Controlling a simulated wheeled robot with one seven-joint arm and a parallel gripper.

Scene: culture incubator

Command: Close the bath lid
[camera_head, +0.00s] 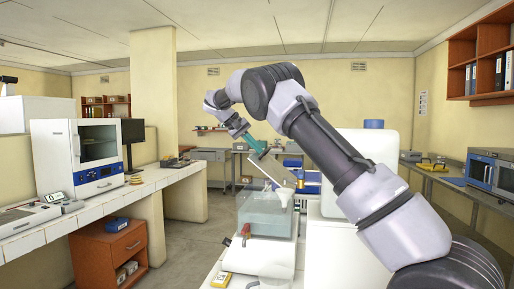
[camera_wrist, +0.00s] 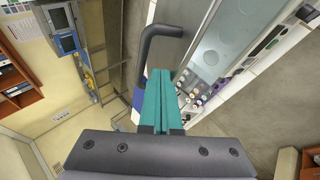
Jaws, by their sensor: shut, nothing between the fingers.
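The bath (camera_head: 265,215) is a clear, bluish tank on the white bench in the head view. Its lid (camera_head: 266,171) appears raised and tilted above the tank, seen almost edge-on. My gripper (camera_head: 261,152) has teal fingers and is at the upper end of the lid, above the bath. In the wrist view the fingers of my gripper (camera_wrist: 159,78) are together with nothing between them. A dark grey bent handle (camera_wrist: 158,38) stands just beyond and left of the fingertips. I cannot tell whether the fingers touch it.
A large white machine (camera_head: 375,150) stands right of the bath, behind my arm. A left counter (camera_head: 130,196) carries a white-and-blue incubator (camera_head: 80,155). The aisle floor (camera_head: 190,245) is clear.

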